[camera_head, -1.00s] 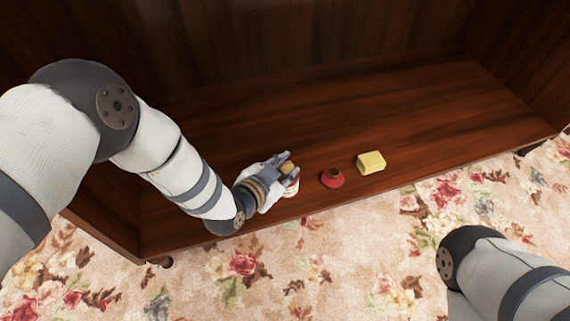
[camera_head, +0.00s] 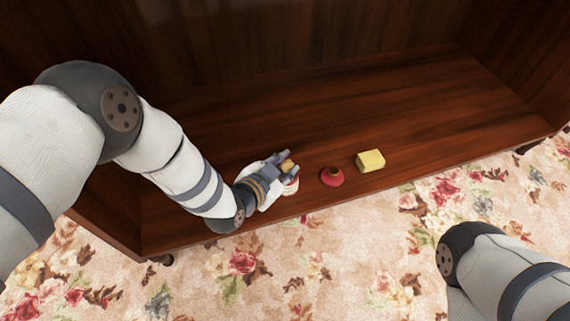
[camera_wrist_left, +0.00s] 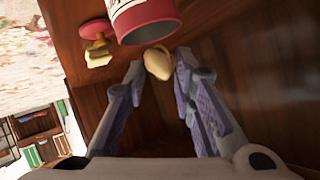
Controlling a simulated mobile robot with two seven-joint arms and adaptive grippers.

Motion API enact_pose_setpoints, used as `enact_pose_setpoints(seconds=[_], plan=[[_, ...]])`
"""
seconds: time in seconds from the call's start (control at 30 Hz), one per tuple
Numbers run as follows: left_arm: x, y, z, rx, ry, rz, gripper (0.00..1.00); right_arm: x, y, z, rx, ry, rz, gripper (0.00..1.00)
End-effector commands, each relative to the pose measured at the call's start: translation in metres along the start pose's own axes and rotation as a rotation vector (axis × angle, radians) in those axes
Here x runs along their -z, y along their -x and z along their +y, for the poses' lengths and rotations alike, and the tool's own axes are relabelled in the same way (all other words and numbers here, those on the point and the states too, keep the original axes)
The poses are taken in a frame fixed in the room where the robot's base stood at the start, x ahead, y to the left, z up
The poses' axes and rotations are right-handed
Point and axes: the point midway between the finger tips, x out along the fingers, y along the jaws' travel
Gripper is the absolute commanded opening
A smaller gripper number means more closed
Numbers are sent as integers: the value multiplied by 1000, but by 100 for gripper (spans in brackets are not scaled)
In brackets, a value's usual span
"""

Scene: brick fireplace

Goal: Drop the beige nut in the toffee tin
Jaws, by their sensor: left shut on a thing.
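My left gripper (camera_head: 287,167) is shut on the beige nut (camera_wrist_left: 158,64), which shows between its fingertips in the left wrist view. The nut also shows as a small tan spot in the head view (camera_head: 287,165). The toffee tin (camera_wrist_left: 145,20), red and white, is just beyond the nut in the wrist view, cut off by the top edge. In the head view the tin (camera_head: 292,187) is mostly hidden under the gripper. Whether nut and tin touch I cannot tell. My right gripper is out of view; only part of that arm shows.
On the dark wooden shelf, a red round object with a brownish top (camera_head: 332,177) stands right of the tin, and a yellow block (camera_head: 371,161) lies further right. The shelf (camera_head: 420,115) is clear behind and right of them. Floral carpet (camera_head: 330,250) lies in front.

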Motion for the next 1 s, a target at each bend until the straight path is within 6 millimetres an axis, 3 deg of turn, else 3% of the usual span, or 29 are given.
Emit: enact_pose_setpoints(seconds=[0.2, 0.23, 0.3, 1.0], plan=[[0, 0, 0, 0, 0, 0, 13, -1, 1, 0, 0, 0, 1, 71], [0, 0, 0, 0, 0, 0, 31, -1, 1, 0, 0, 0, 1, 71], [0, 0, 0, 0, 0, 0, 47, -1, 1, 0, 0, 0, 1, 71], [1, 0, 0, 0, 0, 0, 48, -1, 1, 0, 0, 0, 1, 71]])
